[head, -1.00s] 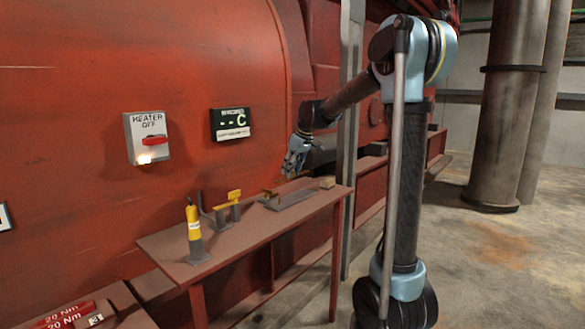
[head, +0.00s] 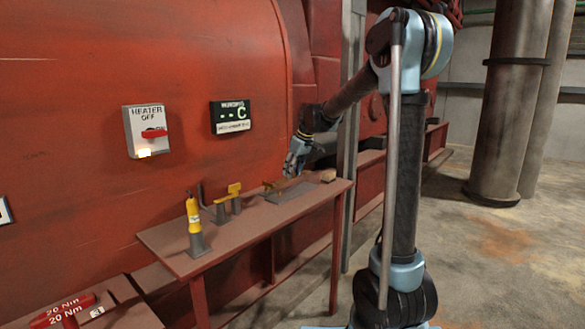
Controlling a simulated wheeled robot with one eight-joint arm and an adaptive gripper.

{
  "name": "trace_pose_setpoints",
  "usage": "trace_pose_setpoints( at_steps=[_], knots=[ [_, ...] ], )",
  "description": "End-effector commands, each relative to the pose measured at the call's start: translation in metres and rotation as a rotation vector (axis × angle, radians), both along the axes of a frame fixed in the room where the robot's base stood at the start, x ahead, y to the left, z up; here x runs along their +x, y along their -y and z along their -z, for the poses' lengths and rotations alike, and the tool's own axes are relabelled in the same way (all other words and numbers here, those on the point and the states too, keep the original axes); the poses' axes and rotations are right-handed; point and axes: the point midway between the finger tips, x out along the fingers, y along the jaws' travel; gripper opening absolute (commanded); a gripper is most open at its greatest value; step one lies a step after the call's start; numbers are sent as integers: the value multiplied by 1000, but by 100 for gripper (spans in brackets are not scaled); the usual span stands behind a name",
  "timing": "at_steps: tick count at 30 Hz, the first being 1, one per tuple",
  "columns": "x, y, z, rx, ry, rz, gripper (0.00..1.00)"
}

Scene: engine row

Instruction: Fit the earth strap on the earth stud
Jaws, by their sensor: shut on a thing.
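I cannot make out the earth stud.
The bench (head: 250,228) also bears a yellow-topped tool in a grey stand (head: 194,222), a yellow-handled piece on a post (head: 234,196) and a small tan block (head: 328,176). A heater switch (head: 146,132) and a display (head: 230,117) are on the red wall behind. A red torque tool (head: 66,309) lies at lower left.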

Motion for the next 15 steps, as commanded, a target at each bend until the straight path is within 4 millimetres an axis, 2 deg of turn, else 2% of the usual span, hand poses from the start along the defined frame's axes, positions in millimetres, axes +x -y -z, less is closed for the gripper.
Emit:
trace_pose_setpoints(
  at_steps=[6,15],
  knots=[
    [0,0,14,0,0,0,7],
    [0,1,21,0,0,1,7]
  ],
)
